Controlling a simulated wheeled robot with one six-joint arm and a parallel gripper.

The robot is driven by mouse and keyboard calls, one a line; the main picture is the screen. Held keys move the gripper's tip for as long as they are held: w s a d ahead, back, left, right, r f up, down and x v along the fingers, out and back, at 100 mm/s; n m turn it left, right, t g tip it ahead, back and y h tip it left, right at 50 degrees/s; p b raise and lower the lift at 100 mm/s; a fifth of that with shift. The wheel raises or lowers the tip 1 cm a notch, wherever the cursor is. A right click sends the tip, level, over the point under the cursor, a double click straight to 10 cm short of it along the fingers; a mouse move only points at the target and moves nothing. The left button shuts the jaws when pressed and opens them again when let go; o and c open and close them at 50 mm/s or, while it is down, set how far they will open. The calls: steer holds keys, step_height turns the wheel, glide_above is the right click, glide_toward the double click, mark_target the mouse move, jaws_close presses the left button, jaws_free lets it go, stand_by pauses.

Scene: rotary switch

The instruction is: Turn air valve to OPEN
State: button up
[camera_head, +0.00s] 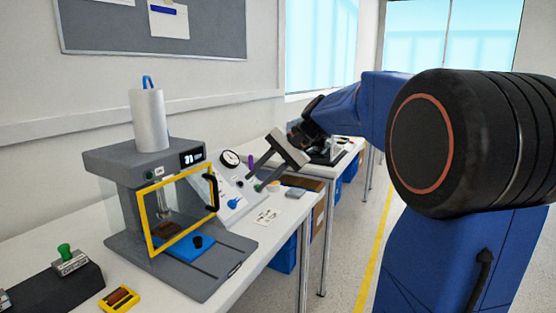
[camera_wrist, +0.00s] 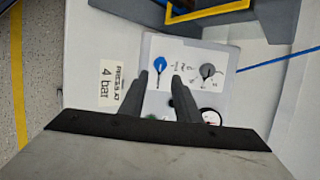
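A light panel (camera_wrist: 184,50) carries the controls on the bench. A blue knob with a pointed handle (camera_wrist: 160,65) sits on it, and shows in the head view (camera_head: 234,203). A grey knob (camera_wrist: 207,70) is to its right in the wrist view. I cannot read which control is labelled as the air valve. My gripper (camera_wrist: 159,82) is open above the panel, fingertips apart with nothing seen between them. In the wrist view the blue knob lies just beyond the fingertips. In the head view my gripper (camera_head: 254,180) is above and right of the blue knob.
A round gauge (camera_head: 230,158) is on the panel. A press with a yellow-framed guard (camera_head: 146,222) stands left of it. A "4 bar" card (camera_wrist: 114,84) lies beside the panel. A black block with a green knob (camera_head: 66,250) and a yellow item (camera_head: 119,299) are at front left.

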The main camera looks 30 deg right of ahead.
steer(key=v, duration=0.8)
steer(key=shift+d+r, duration=0.2)
steer(key=shift+r, duration=0.1)
steer(key=shift+s, duration=0.15)
steer(key=s+a+f+n+h, duration=0.3)
steer(key=s+a+f+n, duration=0.1)
steer(key=s+f, duration=0.8)
steer(key=s+a+f+n+h, duration=0.4)
steer(key=s+f+n, duration=0.2)
steer(key=s+f, duration=0.6)
steer(key=s, duration=0.3)
steer(key=shift+s, duration=0.25)
